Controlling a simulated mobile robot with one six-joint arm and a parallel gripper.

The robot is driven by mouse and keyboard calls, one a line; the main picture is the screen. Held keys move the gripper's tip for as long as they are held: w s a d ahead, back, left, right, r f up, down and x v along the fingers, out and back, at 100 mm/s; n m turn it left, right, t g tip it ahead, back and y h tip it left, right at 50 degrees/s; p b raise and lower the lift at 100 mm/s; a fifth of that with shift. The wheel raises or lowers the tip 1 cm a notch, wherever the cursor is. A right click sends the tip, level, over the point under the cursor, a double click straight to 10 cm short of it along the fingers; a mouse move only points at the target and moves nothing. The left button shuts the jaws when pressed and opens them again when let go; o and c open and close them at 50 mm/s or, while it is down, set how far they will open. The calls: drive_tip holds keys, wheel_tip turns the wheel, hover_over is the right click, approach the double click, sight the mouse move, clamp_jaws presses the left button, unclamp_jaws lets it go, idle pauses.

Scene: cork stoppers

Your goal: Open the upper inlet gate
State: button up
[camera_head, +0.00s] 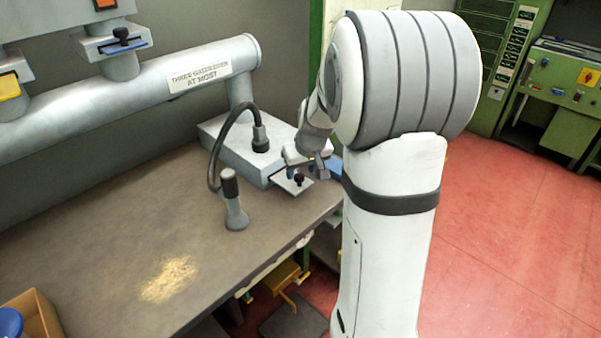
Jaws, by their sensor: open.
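A gate on a short stub above the grey duct (130,98) has a flat plate (122,48) with a black knob and a blue edge. Another flat grey plate (287,186) with a black knob sticks out from the front of the grey box (228,140) on the bench. I cannot tell from labels which is the upper inlet gate. My gripper (308,176) is open beside the box's plate, close to its knob. The picture is too small to show whether a finger touches it. My gripper partly hides the box's right end.
A sign on the duct reads "three gates open at most". A yellow-marked gate (9,88) is at far left. A black hose (213,160) loops from the box, and a dark-handled tool (233,205) stands nearby. Shavings (170,278) lie on the bench (90,240); its middle is clear.

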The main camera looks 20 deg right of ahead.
drive_tip(key=v, duration=0.5)
drive_tip(key=shift+s+r, duration=0.1)
drive_tip(key=shift+r, duration=0.15)
